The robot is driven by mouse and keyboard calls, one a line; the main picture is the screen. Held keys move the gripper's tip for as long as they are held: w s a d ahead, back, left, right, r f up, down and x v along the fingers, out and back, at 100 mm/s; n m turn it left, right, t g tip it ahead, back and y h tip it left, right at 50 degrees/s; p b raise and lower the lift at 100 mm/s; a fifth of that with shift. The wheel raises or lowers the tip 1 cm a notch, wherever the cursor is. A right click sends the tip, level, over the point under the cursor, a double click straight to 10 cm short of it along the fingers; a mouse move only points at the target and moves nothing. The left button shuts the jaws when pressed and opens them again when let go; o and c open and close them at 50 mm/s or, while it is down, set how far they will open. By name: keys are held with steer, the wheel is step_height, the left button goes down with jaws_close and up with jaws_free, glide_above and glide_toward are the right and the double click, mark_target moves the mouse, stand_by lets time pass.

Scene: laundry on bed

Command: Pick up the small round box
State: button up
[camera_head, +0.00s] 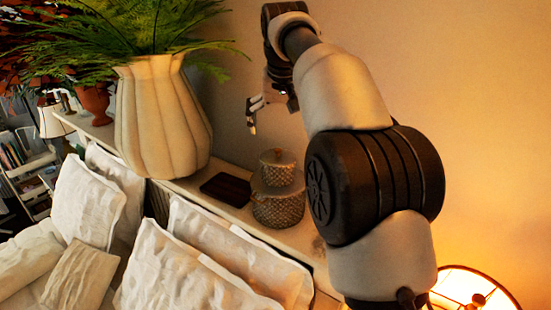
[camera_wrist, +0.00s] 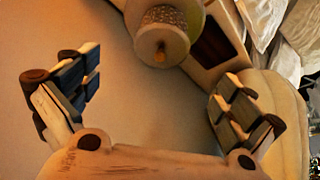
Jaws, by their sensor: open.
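The small round box (camera_head: 278,167) has a patterned side and a lid with a knob. It sits on top of a larger patterned round box (camera_head: 278,207) on the ledge behind the bed. In the wrist view the small round box (camera_wrist: 160,36) is at the top centre, lid and knob towards the camera. The larger box shows only partly around it. My gripper (camera_head: 268,113) is above and slightly left of the small box in the head view, apart from it. In the wrist view my gripper (camera_wrist: 159,76) has its fingers spread wide with nothing between them.
A dark flat object (camera_head: 227,188) lies on the ledge (camera_head: 190,186) left of the boxes. A large cream vase (camera_head: 160,115) with ferns stands further left. White pillows (camera_head: 185,265) lean below the ledge. A lit lamp (camera_head: 470,290) is at lower right. The wall is behind.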

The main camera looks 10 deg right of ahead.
mark_target(280, 158)
steer(key=x, duration=1.1)
steer(key=shift+w+f+b, duration=0.2)
steer(key=shift+f+b, duration=0.1)
steer(key=shift+b, duration=0.1)
steer(key=x, duration=0.5)
steer(key=shift+w+a+f+p, duration=0.1)
steer(key=shift+w+f+p, duration=0.05)
steer(key=shift+f+p, duration=0.2)
steer(key=shift+r, duration=0.1)
steer(key=shift+c, duration=0.6)
steer(key=c, duration=0.8)
steer(key=shift+c, duration=0.2)
